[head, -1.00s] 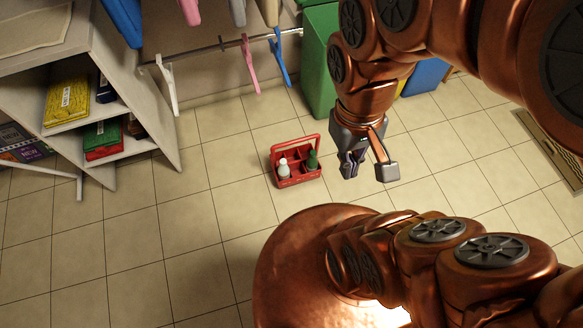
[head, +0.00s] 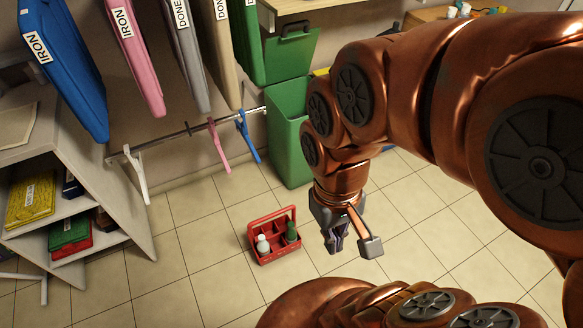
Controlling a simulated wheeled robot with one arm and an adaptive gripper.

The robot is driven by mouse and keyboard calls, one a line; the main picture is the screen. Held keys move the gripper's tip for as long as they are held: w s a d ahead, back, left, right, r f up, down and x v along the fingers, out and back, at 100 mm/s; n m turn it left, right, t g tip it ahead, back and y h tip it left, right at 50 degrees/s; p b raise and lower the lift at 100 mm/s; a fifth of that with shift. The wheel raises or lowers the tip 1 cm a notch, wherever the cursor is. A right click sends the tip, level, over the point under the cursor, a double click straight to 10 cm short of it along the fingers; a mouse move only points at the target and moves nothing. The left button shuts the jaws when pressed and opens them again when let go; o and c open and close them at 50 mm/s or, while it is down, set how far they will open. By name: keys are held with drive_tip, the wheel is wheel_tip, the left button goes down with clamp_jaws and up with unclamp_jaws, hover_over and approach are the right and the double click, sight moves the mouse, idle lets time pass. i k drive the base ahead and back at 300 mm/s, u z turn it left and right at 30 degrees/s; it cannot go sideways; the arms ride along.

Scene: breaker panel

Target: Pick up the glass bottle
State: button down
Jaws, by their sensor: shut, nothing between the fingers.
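A red carrier (head: 279,253) with a raised handle stands on the tiled floor near the middle of the head view. It holds a white bottle (head: 263,244) on its left and a dark green bottle (head: 291,232), which looks like the glass one, on its right. Both stand upright. My gripper (head: 334,248) hangs to the right of the carrier in the picture, pointing down, apart from it. Its fingers are shut with nothing between them. My arm comes in from the upper right.
A grey shelf unit (head: 103,195) with books stands at the left. A horizontal rail (head: 182,132) with hangers runs above the floor. Bags labelled IRON and DONE hang at the top. A green bin (head: 289,140) stands behind the carrier. Floor around the carrier is clear.

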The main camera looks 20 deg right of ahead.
sight(264, 247)
drive_tip(key=u, duration=0.05)
drive_tip(key=k, duration=1.1)
drive_tip(key=u, duration=1.25)
drive_tip(key=i, duration=1.5)
drive_tip(key=z, duration=0.6)
drive_tip(key=i, duration=0.55)
drive_tip(key=z, duration=0.55)
